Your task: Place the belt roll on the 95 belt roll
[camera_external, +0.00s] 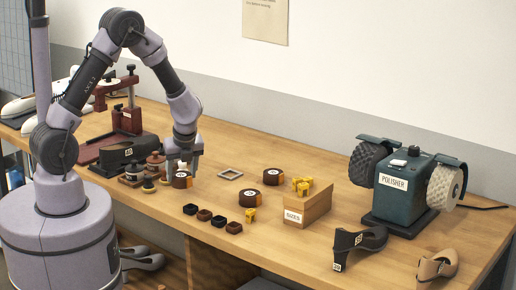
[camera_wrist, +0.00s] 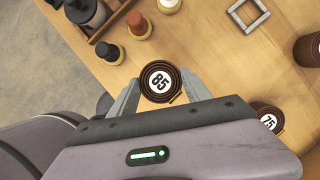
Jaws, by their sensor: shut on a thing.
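My gripper (camera_wrist: 160,92) is shut on a dark brown belt roll (camera_wrist: 161,82) with a white "85" label. In the external view this roll (camera_external: 182,180) is upright between the fingers, low over the bench; I cannot tell whether it touches the wood. A second roll (camera_wrist: 268,119) reads "75", at lower right in the wrist view and nearer in the external view (camera_external: 249,197). A third roll (camera_wrist: 309,49) is cut by the wrist view's right edge. It sits behind the "75" roll in the external view (camera_external: 273,177); its number is not readable.
A flat square frame (camera_external: 230,168) lies right of my gripper. Bottles (camera_external: 156,160) in a tray stand close on its left. Several small dark pieces (camera_external: 205,215) lie in front. A wooden "SIZES" box (camera_external: 307,210) and a polisher (camera_external: 402,190) stand farther right.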

